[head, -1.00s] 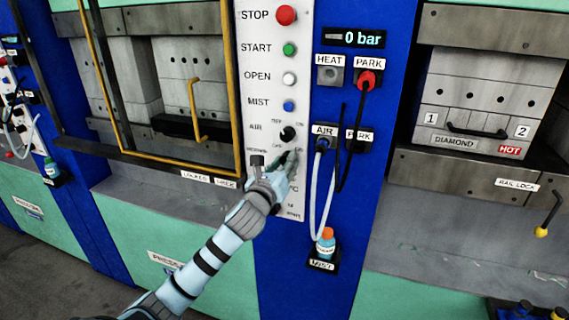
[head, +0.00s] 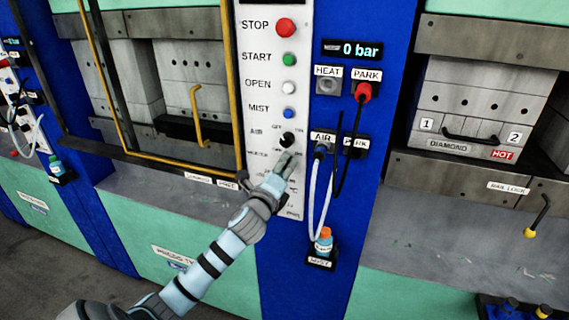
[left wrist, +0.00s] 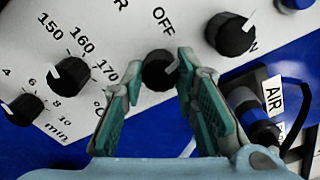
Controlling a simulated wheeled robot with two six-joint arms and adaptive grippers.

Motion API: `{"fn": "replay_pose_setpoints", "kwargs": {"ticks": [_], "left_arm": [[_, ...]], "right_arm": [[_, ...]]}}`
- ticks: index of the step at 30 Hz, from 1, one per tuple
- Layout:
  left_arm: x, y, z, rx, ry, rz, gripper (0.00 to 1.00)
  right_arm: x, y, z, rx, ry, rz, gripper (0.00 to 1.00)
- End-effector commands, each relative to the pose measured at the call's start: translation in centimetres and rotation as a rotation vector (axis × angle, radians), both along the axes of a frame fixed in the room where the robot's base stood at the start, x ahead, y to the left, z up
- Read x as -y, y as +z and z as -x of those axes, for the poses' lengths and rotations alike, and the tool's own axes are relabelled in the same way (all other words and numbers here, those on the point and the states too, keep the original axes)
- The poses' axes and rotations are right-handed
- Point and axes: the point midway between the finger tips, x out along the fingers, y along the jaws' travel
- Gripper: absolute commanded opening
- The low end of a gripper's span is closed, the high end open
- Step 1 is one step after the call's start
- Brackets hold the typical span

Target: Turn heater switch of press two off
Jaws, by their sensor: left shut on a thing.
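The heater switch is a small black knob (left wrist: 160,70) on the white control panel of the press in the middle. Its word OFF is printed just above it in the left wrist view, and its white mark points to the right. My left gripper (left wrist: 160,88) is shut on this knob, with one green-padded finger on each side. In the head view my left gripper (head: 287,163) hides the knob, just below the black AIR knob (head: 287,140). The AIR knob also shows in the left wrist view (left wrist: 232,36). My right gripper is not in view.
A temperature dial (left wrist: 69,73) and a timer dial (left wrist: 26,106) sit close to the left finger in the wrist view. An AIR plug (head: 321,150) with a hose is to the right. The yellow-framed guard (head: 240,90) is left of the panel.

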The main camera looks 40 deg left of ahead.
Motion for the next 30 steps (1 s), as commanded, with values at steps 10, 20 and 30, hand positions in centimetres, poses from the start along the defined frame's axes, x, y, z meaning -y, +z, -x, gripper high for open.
{"fn": "replay_pose_setpoints", "kwargs": {"ticks": [10, 20, 30], "left_arm": [[-0.03, 0.05, -0.01, 0.07, 0.0, 0.198, 0.0], [-0.04, 0.01, -0.01, 0.093, 0.001, 0.263, 0.0], [-0.03, 0.0, -0.02, 0.094, 0.001, 0.265, 0.0]], "right_arm": [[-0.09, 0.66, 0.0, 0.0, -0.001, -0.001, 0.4], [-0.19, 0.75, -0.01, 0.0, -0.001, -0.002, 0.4], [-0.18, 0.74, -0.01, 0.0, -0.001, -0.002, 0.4]]}}
